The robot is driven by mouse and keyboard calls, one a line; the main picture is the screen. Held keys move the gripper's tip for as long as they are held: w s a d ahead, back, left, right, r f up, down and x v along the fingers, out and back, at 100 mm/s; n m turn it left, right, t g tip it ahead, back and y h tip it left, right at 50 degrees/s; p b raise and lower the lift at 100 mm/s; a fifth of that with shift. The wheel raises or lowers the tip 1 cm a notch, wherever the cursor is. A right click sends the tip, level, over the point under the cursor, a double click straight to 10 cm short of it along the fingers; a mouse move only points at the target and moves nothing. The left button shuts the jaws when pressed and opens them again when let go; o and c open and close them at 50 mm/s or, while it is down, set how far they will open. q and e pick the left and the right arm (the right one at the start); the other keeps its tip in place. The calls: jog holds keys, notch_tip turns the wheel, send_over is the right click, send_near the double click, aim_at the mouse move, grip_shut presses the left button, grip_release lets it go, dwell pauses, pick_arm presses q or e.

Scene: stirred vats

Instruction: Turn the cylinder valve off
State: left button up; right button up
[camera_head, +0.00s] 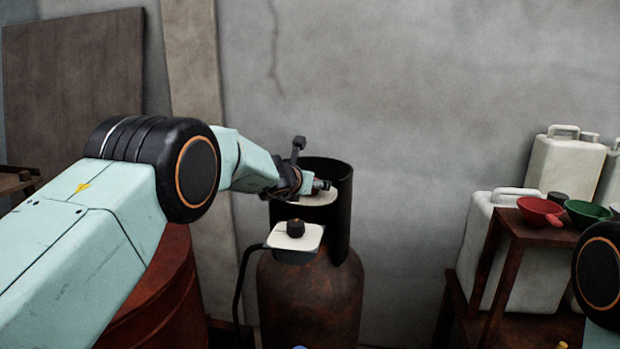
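A rusty brown gas cylinder (311,300) stands upright against the wall, with a dark open collar (342,225) around its top. My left gripper (312,184) reaches in from the left to the collar's opening, just above a second pale flat piece (320,198). Its fingers are small and dark, and I cannot tell whether they touch or grip anything. The cylinder valve itself is not clearly visible there. My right gripper is out of view.
A dark red drum (165,300) stands below my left arm. At right, a brown wooden stand (515,232) holds a red funnel (541,211) and a green bowl (585,213), with white jerrycans (562,165) around it. Floor space between cylinder and stand looks clear.

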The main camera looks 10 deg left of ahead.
pick_arm(q)
jog(key=shift+w+f, duration=0.1)
jog(key=shift+w+f, duration=0.15)
jog(key=shift+f, duration=0.05)
jog(key=shift+c, duration=0.3)
jog(key=shift+s+r, duration=0.2)
jog(key=c, duration=1.1)
jog(key=m+h+p, duration=0.1)
jog(key=p, duration=0.5)
jog(key=shift+w+r+m+h, duration=0.1)
jog(key=shift+r+m+h, duration=0.3)
jog(key=shift+a+m+g+h+p, duration=0.1)
jog(key=shift+m+g+h+p, duration=0.4)
jog(key=shift+h+p, duration=0.2)
jog(key=shift+f, duration=0.25)
